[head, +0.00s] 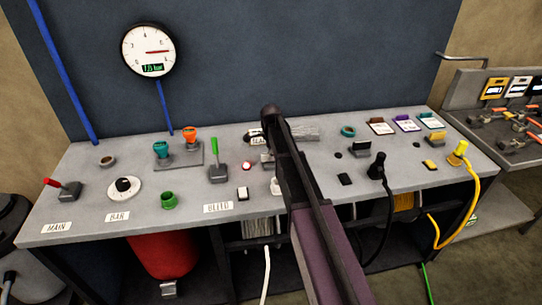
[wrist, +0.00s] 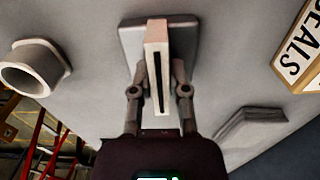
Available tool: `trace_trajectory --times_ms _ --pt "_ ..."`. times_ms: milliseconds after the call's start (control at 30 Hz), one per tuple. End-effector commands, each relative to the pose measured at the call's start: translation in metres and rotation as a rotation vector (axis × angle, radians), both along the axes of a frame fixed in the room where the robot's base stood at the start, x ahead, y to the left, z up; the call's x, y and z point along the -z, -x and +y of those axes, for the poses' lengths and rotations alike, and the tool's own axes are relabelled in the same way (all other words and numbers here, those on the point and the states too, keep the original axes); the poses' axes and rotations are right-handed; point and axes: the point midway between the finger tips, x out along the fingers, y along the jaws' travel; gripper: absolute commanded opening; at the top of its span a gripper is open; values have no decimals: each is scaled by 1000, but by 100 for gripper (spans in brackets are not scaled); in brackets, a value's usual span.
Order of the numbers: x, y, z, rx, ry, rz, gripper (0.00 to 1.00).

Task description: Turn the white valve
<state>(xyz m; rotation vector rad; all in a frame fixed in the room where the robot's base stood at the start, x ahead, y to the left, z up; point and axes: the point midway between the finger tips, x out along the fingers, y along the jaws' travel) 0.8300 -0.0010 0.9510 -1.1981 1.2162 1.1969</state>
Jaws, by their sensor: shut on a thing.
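The white valve (wrist: 157,62) shows in the wrist view as a pale handle with a dark slot, standing on a grey base plate (wrist: 128,42). My gripper (wrist: 158,82) has one finger on each side of the handle and is shut on it. The handle runs nearly straight up and down in the wrist picture. In the head view my dark arm crosses the bench and hides the gripper and most of the valve; only part of its base (head: 267,160) shows beside the arm.
A green lever (head: 214,150), a red-handled lever (head: 66,188) and a gauge (head: 150,50) are left of my arm. A yellow cable (head: 470,190) hangs at right.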

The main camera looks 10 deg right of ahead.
Motion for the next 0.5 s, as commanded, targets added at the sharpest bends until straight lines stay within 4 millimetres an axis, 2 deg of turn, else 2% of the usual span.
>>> trace_trajectory --times_ms 167,200,267,300,500 --pt "0 1 1 1 -2 2 0" --pt "0 1 1 1 -2 2 24" --pt "0 1 1 0 -2 2 42" --pt "0 1 1 0 -2 2 54" --pt "0 1 0 0 -1 1 56"
